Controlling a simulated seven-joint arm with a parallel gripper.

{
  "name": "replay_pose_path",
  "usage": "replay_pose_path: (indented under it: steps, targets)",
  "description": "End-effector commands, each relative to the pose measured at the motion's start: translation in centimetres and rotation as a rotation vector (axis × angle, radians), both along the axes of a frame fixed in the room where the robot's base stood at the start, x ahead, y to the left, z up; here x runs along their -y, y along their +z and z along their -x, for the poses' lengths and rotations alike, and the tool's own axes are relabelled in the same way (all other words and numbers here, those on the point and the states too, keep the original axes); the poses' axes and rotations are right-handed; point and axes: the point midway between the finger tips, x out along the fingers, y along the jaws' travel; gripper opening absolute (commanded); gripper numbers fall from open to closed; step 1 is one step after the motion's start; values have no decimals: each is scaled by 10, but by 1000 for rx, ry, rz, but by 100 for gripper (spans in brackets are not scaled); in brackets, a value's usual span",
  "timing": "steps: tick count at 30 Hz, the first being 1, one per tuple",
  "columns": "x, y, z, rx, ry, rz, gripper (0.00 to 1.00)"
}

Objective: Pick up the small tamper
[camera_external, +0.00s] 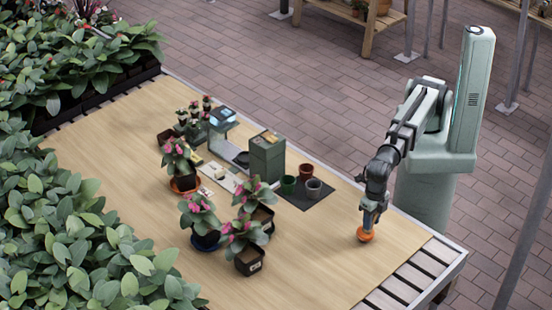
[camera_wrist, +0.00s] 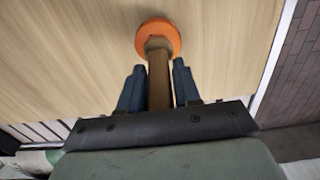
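The small tamper has an orange disc (camera_wrist: 158,38) and a brown handle (camera_wrist: 159,80). In the external view its orange disc (camera_external: 365,234) is at the right part of the wooden table top, directly below my gripper (camera_external: 372,207). In the wrist view my gripper (camera_wrist: 158,72) has one dark finger on each side of the handle. A thin gap shows between the fingertips and the handle, so the gripper looks open around it. The handle's near end is hidden by the gripper body. The disc appears to rest on the table.
Potted pink-flowered plants (camera_external: 199,222) stand left of the middle of the table. Small pots (camera_external: 289,185) stand on a dark mat, beside a grey-green box (camera_external: 267,158). The table top around the tamper is clear. Slats (camera_external: 413,277) run along the table's right end.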

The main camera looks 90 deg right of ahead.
Motion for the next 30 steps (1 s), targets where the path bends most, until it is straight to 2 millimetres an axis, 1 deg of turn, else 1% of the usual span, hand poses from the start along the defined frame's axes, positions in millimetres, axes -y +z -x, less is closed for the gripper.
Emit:
replay_pose_path:
  steps: [1, 9, 10, 17, 21, 26, 30]
  targets:
    - [0, 0, 0, 0, 0, 0, 27]
    - [0, 0, 0, 0, 0, 0, 2]
    - [0, 0, 0, 0, 0, 0, 0]
    - [0, 0, 0, 0, 0, 0, 0]
    - [0, 5, 0, 0, 0, 0, 0]
    - [-1, 22, 0, 1, 0, -2, 0]
    - [-1, 43, -1, 1, 0, -3, 0]
